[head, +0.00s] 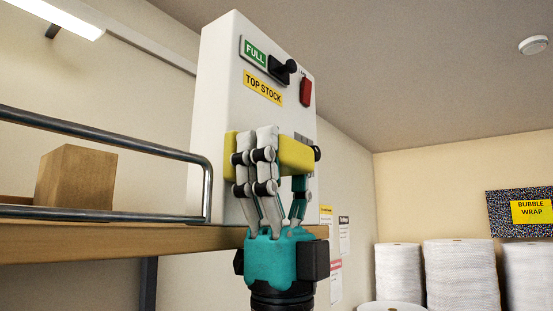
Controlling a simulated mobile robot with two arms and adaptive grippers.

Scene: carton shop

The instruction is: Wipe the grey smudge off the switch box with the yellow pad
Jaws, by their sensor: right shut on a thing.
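The white switch box (220,92) stands upright at the shelf, with a green FULL label, a black lever, a yellow TOP STOCK label and a red switch on its front. My right gripper (280,153) is in front of the box's lower part, pointing up, with its fingers closed on the yellow pad (297,155). The pad is at the box's front; I cannot tell whether it touches. A small grey patch (302,137) shows just above the pad's right part; the pad and fingers may hide more of it. My left gripper is not in view.
A wooden shelf (100,242) with a metal rail (110,139) runs left of the box, holding a brown carton (76,180). White bubble wrap rolls (460,275) stand at the lower right under a BUBBLE WRAP sign (533,212). The space right of the box looks open.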

